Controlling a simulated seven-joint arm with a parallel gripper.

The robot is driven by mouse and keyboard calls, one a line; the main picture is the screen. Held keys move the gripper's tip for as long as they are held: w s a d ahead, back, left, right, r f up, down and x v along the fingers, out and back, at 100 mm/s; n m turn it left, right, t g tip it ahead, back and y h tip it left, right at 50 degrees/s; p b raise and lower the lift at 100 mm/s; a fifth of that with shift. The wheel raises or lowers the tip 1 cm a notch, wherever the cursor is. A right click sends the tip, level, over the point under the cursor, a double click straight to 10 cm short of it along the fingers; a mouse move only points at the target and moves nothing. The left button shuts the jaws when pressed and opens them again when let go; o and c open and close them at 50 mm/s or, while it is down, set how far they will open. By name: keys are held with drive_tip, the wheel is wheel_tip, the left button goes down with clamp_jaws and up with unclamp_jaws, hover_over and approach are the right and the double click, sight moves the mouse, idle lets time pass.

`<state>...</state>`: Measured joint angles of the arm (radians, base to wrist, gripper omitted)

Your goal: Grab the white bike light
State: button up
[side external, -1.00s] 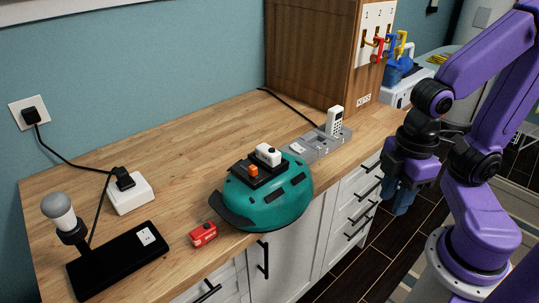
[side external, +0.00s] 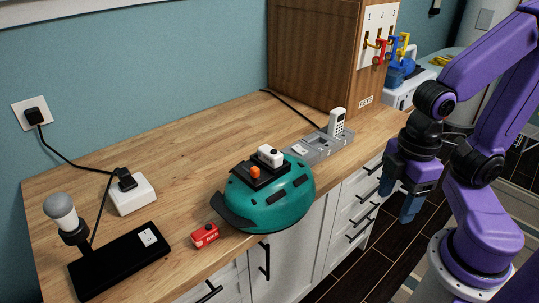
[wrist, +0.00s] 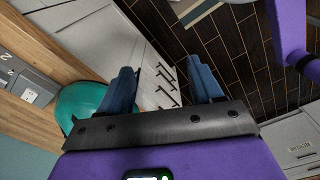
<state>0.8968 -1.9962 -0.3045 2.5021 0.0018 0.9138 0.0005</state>
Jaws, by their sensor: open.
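The white bike light (side external: 270,156) sits on a black mount (side external: 257,176) on top of the teal helmet (side external: 268,207), which rests on the wooden counter near its front edge. A small orange part (side external: 255,172) is on the same mount. My gripper (side external: 409,205) is open and empty, right of the helmet and off the counter's front edge. In the wrist view its two blue fingers (wrist: 163,88) point over the drawers and floor. The helmet (wrist: 80,105) shows partly at left there; the white light is not visible in that view.
A red box (side external: 205,235) lies left of the helmet. A grey tray (side external: 323,145) with a white handset (side external: 336,122) is behind it to the right. A black lamp base (side external: 118,262) and white plug box (side external: 132,195) stand at left. A wooden key cabinet (side external: 315,60) stands at the back.

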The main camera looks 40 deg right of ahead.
drive_tip(key=o, duration=0.4)
